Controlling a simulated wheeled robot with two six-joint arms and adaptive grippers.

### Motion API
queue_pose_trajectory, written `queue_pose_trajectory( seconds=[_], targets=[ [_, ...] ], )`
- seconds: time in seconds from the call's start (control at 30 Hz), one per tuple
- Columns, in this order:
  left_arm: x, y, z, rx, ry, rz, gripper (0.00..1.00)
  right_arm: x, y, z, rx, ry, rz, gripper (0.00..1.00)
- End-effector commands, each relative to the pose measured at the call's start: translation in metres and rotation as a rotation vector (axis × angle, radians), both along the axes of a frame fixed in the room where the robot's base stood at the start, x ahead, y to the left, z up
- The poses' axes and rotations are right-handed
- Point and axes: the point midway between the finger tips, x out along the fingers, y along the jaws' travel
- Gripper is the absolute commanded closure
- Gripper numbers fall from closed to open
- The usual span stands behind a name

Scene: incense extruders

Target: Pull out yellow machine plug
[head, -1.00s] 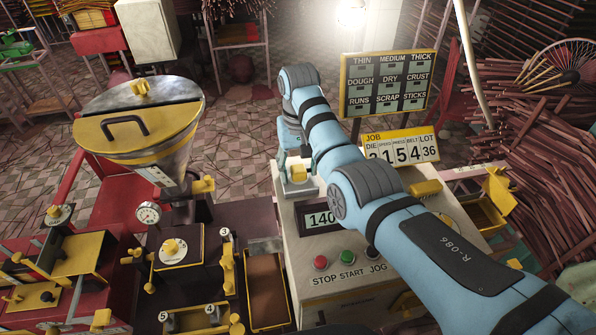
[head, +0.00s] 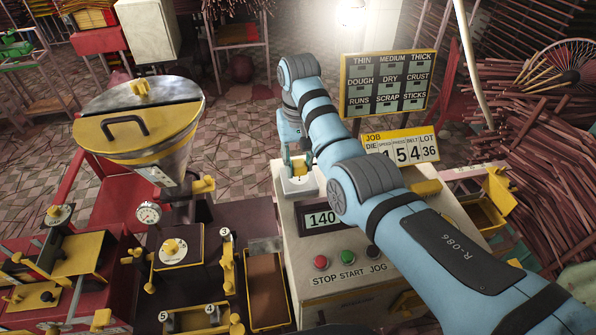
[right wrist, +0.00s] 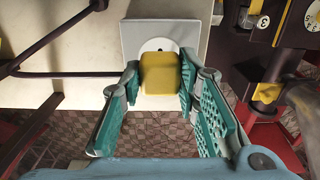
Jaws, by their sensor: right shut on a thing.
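The yellow plug (head: 299,168) is between the fingers of my right gripper (head: 297,162) above the left rear corner of the cream control box. In the right wrist view the plug (right wrist: 160,74) is a yellow block with the green fingers shut on its two sides. The white socket plate (head: 298,187) lies just below the plug. In the right wrist view, the socket plate (right wrist: 204,30) has a round face, part of it bare with a dark hole showing beside the plug. The plug looks raised off the socket. My left gripper is out of view.
The control box (head: 350,283) has a display reading 140 and red, green and dark buttons. A yellow-lidded hopper (head: 140,125) and dark machine bed stand left. A number board (head: 402,147) and a lettered board (head: 388,83) stand behind. Stick bundles crowd the right.

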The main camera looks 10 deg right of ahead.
Motion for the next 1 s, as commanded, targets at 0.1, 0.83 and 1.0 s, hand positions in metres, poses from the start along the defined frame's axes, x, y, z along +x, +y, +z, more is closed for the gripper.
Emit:
queue_pose_trajectory(
  seconds=[0.1, 0.83, 1.0],
  targets=[
    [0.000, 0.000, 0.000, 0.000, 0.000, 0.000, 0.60, 0.000, 0.000, 0.005, 0.000, 0.000, 0.000, 1.00],
    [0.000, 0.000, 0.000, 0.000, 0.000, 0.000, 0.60, 0.000, 0.000, 0.034, 0.000, 0.000, 0.000, 1.00],
    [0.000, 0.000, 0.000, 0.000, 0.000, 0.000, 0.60, 0.000, 0.000, 0.040, 0.000, 0.000, 0.000, 1.00]
  ],
)
